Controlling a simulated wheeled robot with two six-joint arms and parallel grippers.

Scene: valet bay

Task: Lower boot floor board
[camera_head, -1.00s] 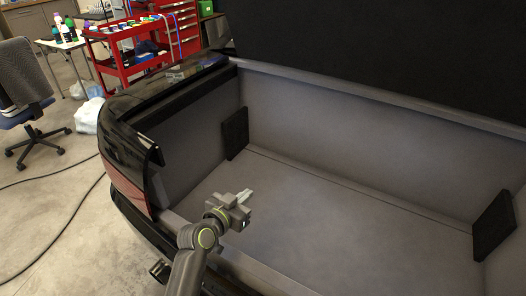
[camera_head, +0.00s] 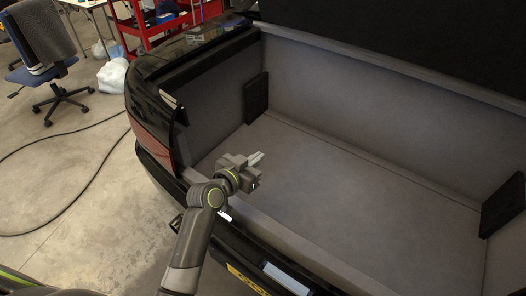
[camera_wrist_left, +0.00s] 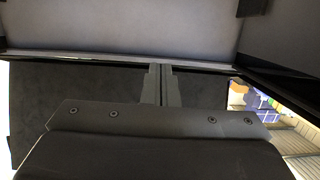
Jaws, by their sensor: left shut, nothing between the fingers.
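The open car boot (camera_head: 300,190) fills the right of the head view, with a bare grey floor and grey side walls. A large black panel (camera_head: 400,40) rises behind its far edge; I cannot tell whether it is the floor board. My left gripper (camera_head: 257,158) is over the near left part of the boot, its fingers pointing inward, shut and empty. In the left wrist view its fingers (camera_wrist_left: 161,72) lie side by side, with a dark speckled surface (camera_wrist_left: 90,92) behind them and a pale grey surface beyond. My right gripper is not in view.
Black blocks stand at the boot's left wall (camera_head: 256,98) and right wall (camera_head: 502,205). The rear sill and bumper (camera_head: 165,165) lie in front. A chair (camera_head: 42,50), a red trolley (camera_head: 150,25) and a black cable (camera_head: 85,180) are to the left. The concrete floor there is mostly clear.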

